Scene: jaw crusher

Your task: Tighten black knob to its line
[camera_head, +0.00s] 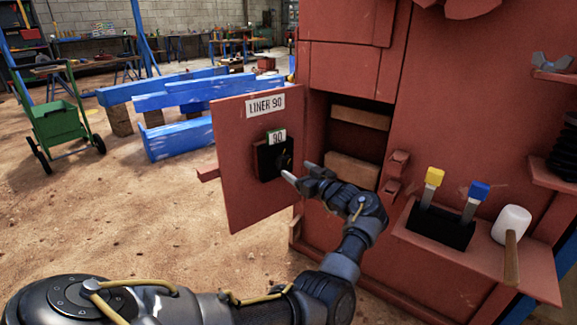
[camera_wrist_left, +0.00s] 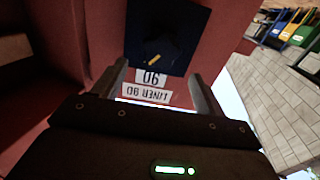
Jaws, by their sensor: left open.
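The black knob (camera_head: 284,160) sits on a black square plate (camera_head: 265,160) on the inner face of an open red door, below a small "90" tag and a "LINER 90" label (camera_head: 265,103). In the left wrist view the knob (camera_wrist_left: 172,45) is dark and hard to tell from its plate; a short yellow mark (camera_wrist_left: 153,60) shows there. My left gripper (camera_head: 298,171) is open and empty, just right of and slightly below the knob, its fingers pointing at the door. No contact with the knob is clear. My right gripper is out of view.
The red crusher body (camera_head: 470,90) stands close at right, with an open compartment holding wooden blocks (camera_head: 352,171). A shelf carries a yellow-topped tool (camera_head: 433,178), a blue-topped tool (camera_head: 475,195) and a white mallet (camera_head: 511,226). Blue beams (camera_head: 180,140) and a green cart (camera_head: 60,125) stand behind.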

